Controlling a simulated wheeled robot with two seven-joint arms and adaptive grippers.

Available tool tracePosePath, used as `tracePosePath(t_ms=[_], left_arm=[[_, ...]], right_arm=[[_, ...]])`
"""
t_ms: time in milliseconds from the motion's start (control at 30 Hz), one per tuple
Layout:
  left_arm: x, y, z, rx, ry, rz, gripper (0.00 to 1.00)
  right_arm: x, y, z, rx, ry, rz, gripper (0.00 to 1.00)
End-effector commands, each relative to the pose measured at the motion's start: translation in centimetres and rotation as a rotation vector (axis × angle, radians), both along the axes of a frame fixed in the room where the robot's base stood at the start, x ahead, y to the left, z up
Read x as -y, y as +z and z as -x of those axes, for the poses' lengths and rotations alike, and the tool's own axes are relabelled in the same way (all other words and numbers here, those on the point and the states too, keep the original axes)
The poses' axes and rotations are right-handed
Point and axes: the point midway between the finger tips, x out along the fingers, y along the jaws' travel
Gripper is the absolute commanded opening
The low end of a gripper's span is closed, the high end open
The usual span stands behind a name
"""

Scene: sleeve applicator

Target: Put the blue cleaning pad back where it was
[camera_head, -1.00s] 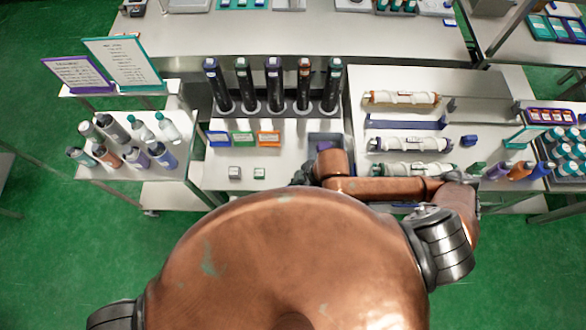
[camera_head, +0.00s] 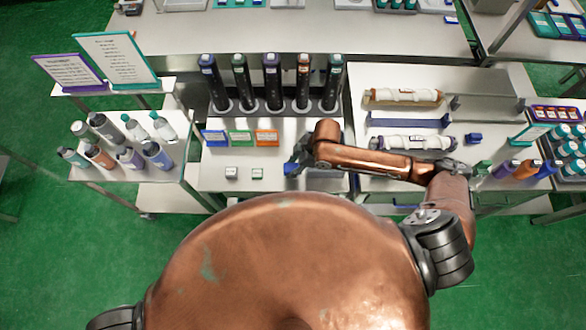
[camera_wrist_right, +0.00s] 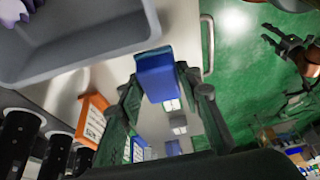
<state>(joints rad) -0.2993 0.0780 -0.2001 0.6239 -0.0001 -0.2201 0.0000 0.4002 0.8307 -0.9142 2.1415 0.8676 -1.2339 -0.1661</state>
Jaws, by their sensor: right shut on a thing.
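My right gripper (camera_head: 296,160) is over the front right part of the middle bench, just left of my copper forearm. It is shut on the blue cleaning pad (camera_head: 290,169), which shows as a small blue patch there. In the right wrist view the pad (camera_wrist_right: 155,77) is a blue block between the two fingers (camera_wrist_right: 163,90), held above the bench. A grey tray (camera_wrist_right: 110,45) with something purple inside lies beside the pad in that view. In the head view my arm mostly hides this tray.
Blue (camera_head: 214,138), green (camera_head: 240,138) and orange (camera_head: 267,138) labelled boxes stand before several dark upright cylinders (camera_head: 273,82). Two small pale blocks (camera_head: 231,173) (camera_head: 257,173) lie at the bench front. A bottle stand (camera_head: 125,172) is left; white rollers (camera_head: 410,143) lie right.

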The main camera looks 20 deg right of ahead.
Motion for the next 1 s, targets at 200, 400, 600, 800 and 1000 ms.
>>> tracePosePath(t_ms=[200,400,600,800,1000], left_arm=[[-0.1,0.4,-0.1,0.001,-0.001,-0.001,0.36],[-0.2,0.7,0.0,-0.001,-0.001,-0.002,0.36],[-0.3,0.6,0.2,-0.004,-0.001,-0.003,0.36],[-0.3,0.6,0.3,-0.005,-0.001,-0.003,0.36],[-0.3,0.6,0.3,-0.005,-0.001,-0.003,0.36]], right_arm=[[0.2,-2.0,-0.6,-0.004,-0.002,0.001,0.1],[0.3,-3.9,-0.7,0.0,0.0,0.001,0.1],[0.3,-4.0,-0.7,0.001,0.0,0.001,0.1],[0.3,-4.2,-0.7,0.001,0.0,0.0,0.37],[0.3,-4.2,-0.7,0.0,0.0,0.001,0.5]])
